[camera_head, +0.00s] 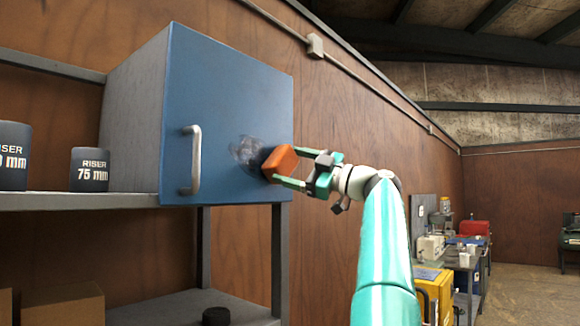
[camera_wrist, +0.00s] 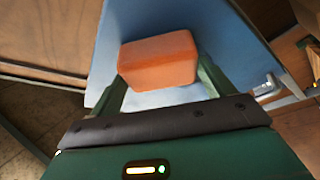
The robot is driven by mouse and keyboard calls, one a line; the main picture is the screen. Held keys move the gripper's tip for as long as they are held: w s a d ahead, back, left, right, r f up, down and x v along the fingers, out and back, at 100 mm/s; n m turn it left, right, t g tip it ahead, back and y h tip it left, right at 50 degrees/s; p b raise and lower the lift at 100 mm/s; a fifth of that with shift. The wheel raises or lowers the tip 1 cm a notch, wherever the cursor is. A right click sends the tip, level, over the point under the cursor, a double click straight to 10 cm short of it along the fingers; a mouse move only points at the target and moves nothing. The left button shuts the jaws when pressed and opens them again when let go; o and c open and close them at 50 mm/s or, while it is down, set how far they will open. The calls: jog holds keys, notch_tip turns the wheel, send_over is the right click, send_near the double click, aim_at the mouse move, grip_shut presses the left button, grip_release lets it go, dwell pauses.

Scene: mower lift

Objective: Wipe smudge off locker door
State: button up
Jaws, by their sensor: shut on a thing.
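The blue locker door (camera_head: 225,110) is shut, with a silver handle (camera_head: 192,160) on its left side. A grey smudge (camera_head: 247,150) is on the lower right part of the door. My gripper (camera_head: 285,165) is shut on an orange block (camera_head: 280,162), just right of the smudge and at or very near the door. In the wrist view the orange block (camera_wrist: 158,62) sits between the green fingers, with the blue door (camera_wrist: 200,25) behind it. The block covers part of the door there, and the smudge does not show. Whether the block touches the door is hard to tell.
A dark round object (camera_head: 216,316) lies on the lower shelf. A conduit (camera_head: 275,20) runs along the wooden wall. A cluttered bench (camera_head: 462,258) stands at the right, with open floor beyond.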

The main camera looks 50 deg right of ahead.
aim_at(285, 152)
jog(key=shift+a, duration=7.35)
jog(key=shift+s+d+r, duration=0.1)
jog(key=shift+d+r, duration=0.4)
jog(key=shift+d, duration=1.35)
jog(key=shift+w+d+r, duration=0.1)
jog(key=shift+d+r, duration=0.35)
jog(key=shift+d, duration=1.4)
jog(key=shift+s+d+r, duration=0.1)
jog(key=shift+d+r, duration=0.4)
jog(key=shift+d, duration=1.35)
jog(key=shift+a+r, duration=0.1)
jog(key=shift+a, duration=0.25)
jog(key=shift+s+a, duration=0.1)
jog(key=shift+a, duration=6.85)
